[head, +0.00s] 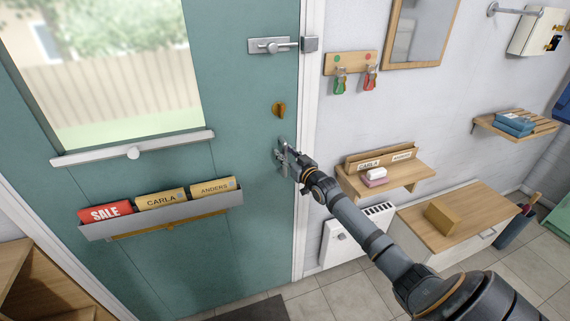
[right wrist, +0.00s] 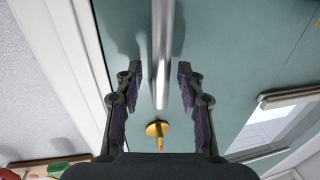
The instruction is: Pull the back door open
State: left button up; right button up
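The teal back door (head: 235,105) looks shut, its right edge along the white frame (head: 306,110). A silver handle (head: 281,155) sits near that edge, partly hidden by my right gripper (head: 287,155). In the right wrist view the handle bar (right wrist: 161,55) runs between the two fingertips of my right gripper (right wrist: 158,78), which are open with a gap on each side. A brass thumb-turn (head: 279,109) is above the handle; it also shows in the right wrist view (right wrist: 158,129). A metal slide bolt (head: 270,46) reaches towards a keeper (head: 310,44) on the frame. My left gripper is out of view.
The door carries a window ledge (head: 135,149) and a rack (head: 165,213) with cards. Right of the frame are a key board (head: 350,63), a small shelf (head: 400,180), a radiator (head: 345,240) and a low cabinet (head: 465,210). A dark mat (head: 250,311) lies by the door.

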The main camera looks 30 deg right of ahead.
jog(key=shift+w, duration=0.35)
jog(key=shift+c, duration=0.3)
grip_shut()
